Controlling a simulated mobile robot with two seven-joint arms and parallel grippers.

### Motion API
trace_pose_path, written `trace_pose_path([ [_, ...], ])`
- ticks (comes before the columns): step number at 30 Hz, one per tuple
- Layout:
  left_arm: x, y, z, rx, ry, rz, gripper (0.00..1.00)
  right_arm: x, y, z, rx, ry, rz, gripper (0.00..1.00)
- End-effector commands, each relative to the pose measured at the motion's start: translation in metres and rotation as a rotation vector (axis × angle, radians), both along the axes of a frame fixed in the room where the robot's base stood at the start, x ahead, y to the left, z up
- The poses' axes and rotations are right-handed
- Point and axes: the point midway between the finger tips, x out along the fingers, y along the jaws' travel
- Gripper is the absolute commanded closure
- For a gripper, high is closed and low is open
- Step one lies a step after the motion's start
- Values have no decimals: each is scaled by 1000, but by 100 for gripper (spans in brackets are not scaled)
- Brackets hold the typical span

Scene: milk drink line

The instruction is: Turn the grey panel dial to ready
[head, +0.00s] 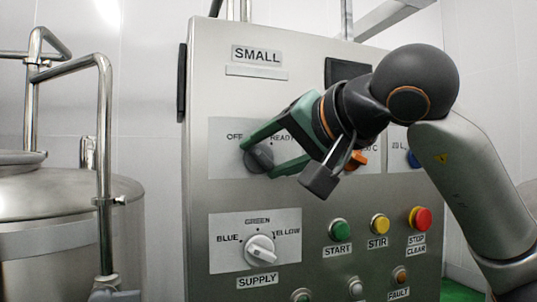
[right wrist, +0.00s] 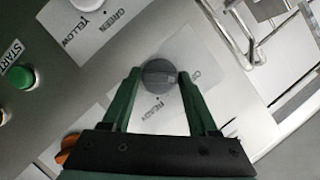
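The grey dial (head: 259,157) sits on a pale plate (head: 225,133) with OFF at its upper left and READY at its upper right. My right gripper (head: 258,158) reaches in from the right with its green fingers apart, one on each side of the dial. In the right wrist view, the grey dial (right wrist: 160,73) lies between the tips of my right gripper (right wrist: 159,75). Any gap there is too small to judge, so I cannot tell whether they touch. The dial's pointer direction is unclear. The gripper partly hides the READY label in the head view. My left gripper is out of view.
Below is the white SUPPLY selector (head: 260,250). Green START (head: 340,230), yellow STIR (head: 380,224) and red stop (head: 420,218) buttons are to its right. An orange knob (head: 356,159) is close beside my gripper. A steel tank (head: 60,210) with pipes stands left of the cabinet.

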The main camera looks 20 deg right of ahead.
Motion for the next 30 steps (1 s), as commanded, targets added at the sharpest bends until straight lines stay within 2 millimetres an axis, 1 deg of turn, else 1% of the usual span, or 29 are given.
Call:
trace_pose_path([
  [1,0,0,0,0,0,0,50,0,0,0,0,0,0,53],
  [12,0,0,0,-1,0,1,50,0,0,0,0,-1,-1,94],
  [13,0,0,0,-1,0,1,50,0,0,0,1,0,-1,96],
  [22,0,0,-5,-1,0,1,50,0,-1,-1,43,1,-1,96],
  [26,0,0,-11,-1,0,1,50,0,-2,-3,108,3,-2,96],
  [30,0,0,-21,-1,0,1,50,0,-2,-4,211,5,-1,96],
])
